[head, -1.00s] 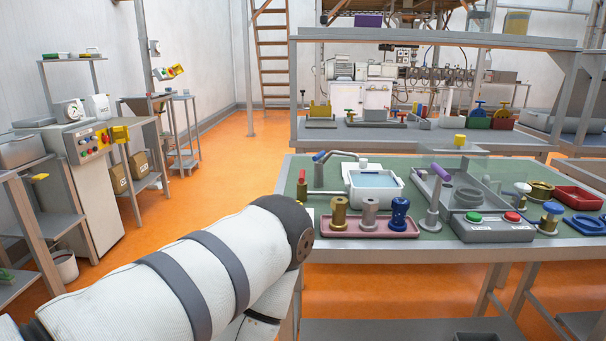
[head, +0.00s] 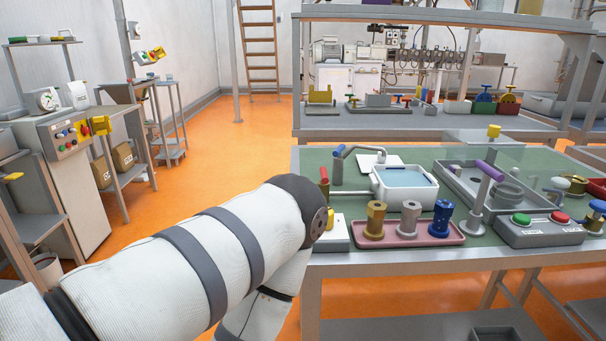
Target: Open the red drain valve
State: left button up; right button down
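A small upright valve with a red handle (head: 324,175) stands at the left end of the green-topped bench (head: 460,153). A thin pipe (head: 350,193) runs from beside it to a white basin (head: 404,195) of bluish water. A curved tap with a blue-purple handle (head: 339,151) stands just behind. My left arm comes in from the left, and its dark elbow joint is in front of the bench's left corner, just below the red handle in the picture. My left gripper is hidden or out of view. My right arm and gripper are not in view.
A pink tray (head: 452,239) holding gold, grey and blue knobbed fittings lies at the bench's front. A grey button box (head: 540,236) stands to its right. A small white block (head: 334,235) sits by my elbow. Orange floor (head: 200,190) is clear left of the bench.

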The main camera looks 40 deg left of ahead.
aim_at(323, 169)
jog(key=j+z, duration=0.15)
jog(key=j, duration=0.4)
jog(key=j+z, duration=0.15)
jog(key=j, duration=0.4)
jog(key=j+z, duration=0.15)
jog(key=j, duration=0.45)
jog(key=j+z, duration=0.15)
jog(key=j, duration=0.4)
jog(key=j+z, duration=0.2)
jog(key=j, duration=0.35)
jog(key=k+j+z, duration=0.15)
jog(key=j, duration=0.35)
